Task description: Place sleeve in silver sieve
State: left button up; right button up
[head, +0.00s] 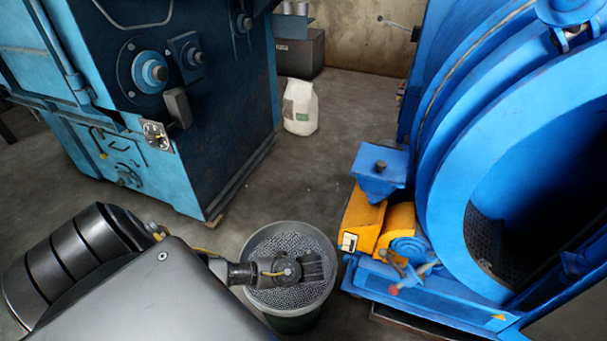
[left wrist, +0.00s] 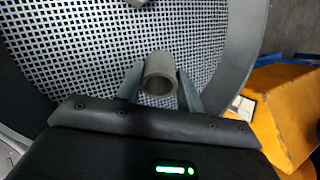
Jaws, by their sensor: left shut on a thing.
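The silver sieve (head: 262,297) is a round perforated plate inside a grey rim, on top of a dark bucket-like container at the lower middle of the head view. Its mesh (left wrist: 75,50) fills much of the left wrist view. My left gripper (head: 312,266) is over the sieve, within its rim as seen from above. In the left wrist view my left gripper (left wrist: 160,88) is shut on the sleeve (left wrist: 160,68), a short grey hollow cylinder with its open end towards the camera. I cannot tell whether the sleeve touches the mesh. My right gripper is not in view.
A large blue drum machine (head: 450,130) stands at the right, with a yellow motor guard (head: 362,220) close to the sieve. A blue cabinet machine (head: 225,110) stands at the left. A white sack (head: 299,107) is on the floor behind. Open floor (head: 310,170) lies between the machines.

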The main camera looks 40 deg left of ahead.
pick_arm(q)
jog(key=o, duration=1.1)
jog(key=shift+o, duration=0.2)
jog(key=shift+s+d+r, duration=0.1)
jog(key=shift+r, duration=0.3)
jog(key=p+v, duration=0.3)
jog(key=v, duration=0.8)
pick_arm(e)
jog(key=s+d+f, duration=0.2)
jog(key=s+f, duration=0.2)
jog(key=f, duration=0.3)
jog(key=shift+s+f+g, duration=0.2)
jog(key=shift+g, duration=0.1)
pick_arm(q)
jog(key=shift+s+d+r, duration=0.1)
jog(key=shift+d, duration=0.1)
